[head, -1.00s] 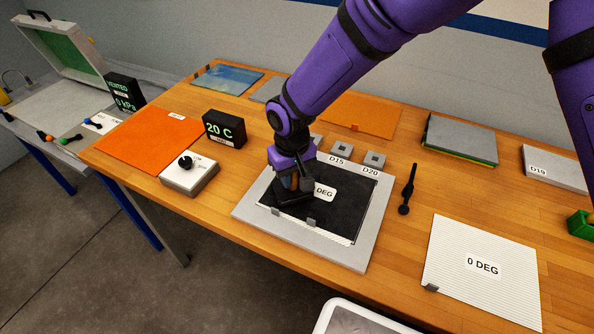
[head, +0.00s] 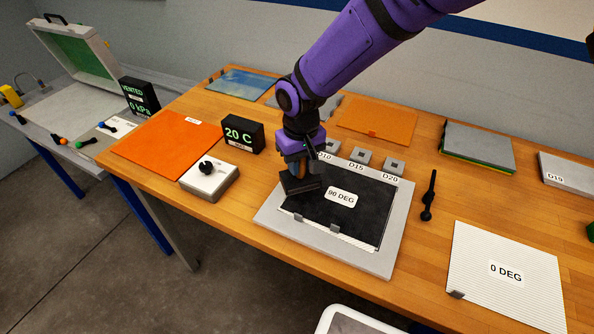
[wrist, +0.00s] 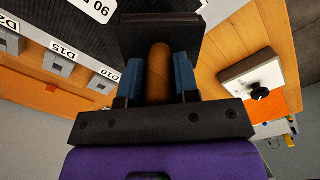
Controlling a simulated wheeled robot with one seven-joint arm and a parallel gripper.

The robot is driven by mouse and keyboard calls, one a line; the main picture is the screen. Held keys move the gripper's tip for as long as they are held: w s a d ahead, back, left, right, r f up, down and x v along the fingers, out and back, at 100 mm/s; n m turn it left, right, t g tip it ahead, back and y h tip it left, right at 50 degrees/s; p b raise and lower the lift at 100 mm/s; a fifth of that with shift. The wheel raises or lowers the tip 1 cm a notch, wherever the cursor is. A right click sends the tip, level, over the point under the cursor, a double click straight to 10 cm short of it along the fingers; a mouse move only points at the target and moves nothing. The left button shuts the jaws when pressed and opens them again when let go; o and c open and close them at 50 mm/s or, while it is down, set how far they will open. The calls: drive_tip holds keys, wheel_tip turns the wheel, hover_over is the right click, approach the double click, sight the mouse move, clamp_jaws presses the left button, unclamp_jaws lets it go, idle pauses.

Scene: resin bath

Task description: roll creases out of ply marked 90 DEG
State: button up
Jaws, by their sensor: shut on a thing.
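The black ply marked 90 DEG (head: 352,212) lies on a grey plate (head: 385,262), with small grey clips along its near edge. My gripper (head: 298,170) is over the plate's left end. In the wrist view my gripper (wrist: 157,80) is shut on the brown handle of a tool (wrist: 160,38) with a wide dark head. That head (head: 300,185) is at the ply's left end; whether it touches the ply I cannot tell. The ply's left end is partly hidden by the tool. No creases can be made out at this size.
Grey blocks labelled D10, D15 and D20 (head: 393,166) stand along the plate's far edge. A black tool (head: 429,196) lies to the right. A white 0 DEG sheet (head: 507,270) is at front right. A knob box (head: 209,181) and 20 C display (head: 242,134) stand left.

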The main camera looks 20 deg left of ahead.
drive_tip(key=shift+r, duration=1.95)
